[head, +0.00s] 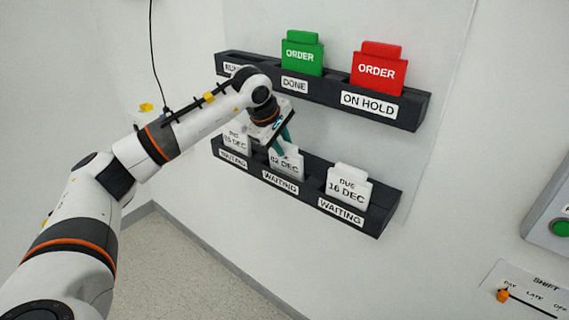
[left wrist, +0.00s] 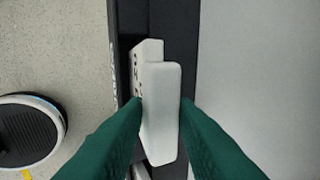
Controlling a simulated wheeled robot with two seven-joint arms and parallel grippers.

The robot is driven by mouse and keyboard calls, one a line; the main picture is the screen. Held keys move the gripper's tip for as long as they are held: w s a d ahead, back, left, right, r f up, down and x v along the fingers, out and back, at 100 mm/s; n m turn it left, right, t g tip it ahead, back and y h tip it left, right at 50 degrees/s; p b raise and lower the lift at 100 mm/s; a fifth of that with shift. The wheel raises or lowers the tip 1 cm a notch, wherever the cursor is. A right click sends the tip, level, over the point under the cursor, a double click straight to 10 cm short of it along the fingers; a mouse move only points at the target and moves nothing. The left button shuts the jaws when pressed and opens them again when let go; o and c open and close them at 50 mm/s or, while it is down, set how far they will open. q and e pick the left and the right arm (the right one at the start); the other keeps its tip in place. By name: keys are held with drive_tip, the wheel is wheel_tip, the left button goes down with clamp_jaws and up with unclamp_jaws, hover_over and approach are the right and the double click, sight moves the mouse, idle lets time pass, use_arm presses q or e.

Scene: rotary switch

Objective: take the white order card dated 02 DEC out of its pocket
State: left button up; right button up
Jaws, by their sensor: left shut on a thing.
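The white order card dated 02 DEC (head: 287,164) stands in the middle pocket of the lower dark rack (head: 388,212), above a WAITING label. My left gripper (head: 279,146) reaches down from above and is shut on the top of this card. In the left wrist view the green fingers (left wrist: 160,128) press on both sides of the white card (left wrist: 162,100), which still sits in the rack. The gripper hides part of the card's top in the head view. My right gripper is not in view.
White cards dated 16 DEC (head: 348,190) and 05 DEC (head: 236,140) stand on either side. The upper rack (head: 411,110) holds a green card (head: 302,55) and a red card (head: 378,70). A shift switch (head: 503,295) and green button (head: 561,228) are at the right.

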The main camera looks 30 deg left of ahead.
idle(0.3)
use_arm(q)
drive_tip(key=shift+r, duration=0.1)
drive_tip(key=shift+r, duration=0.15)
drive_tip(key=shift+r+p, duration=1.85)
drive_tip(key=shift+r, duration=0.45)
drive_tip(key=shift+r+p, duration=0.35)
drive_tip(key=shift+r, duration=0.05)
drive_tip(key=shift+c, duration=1.1)
drive_tip(key=shift+r+p, duration=0.4)
drive_tip(key=shift+r, duration=0.1)
clamp_jaws()
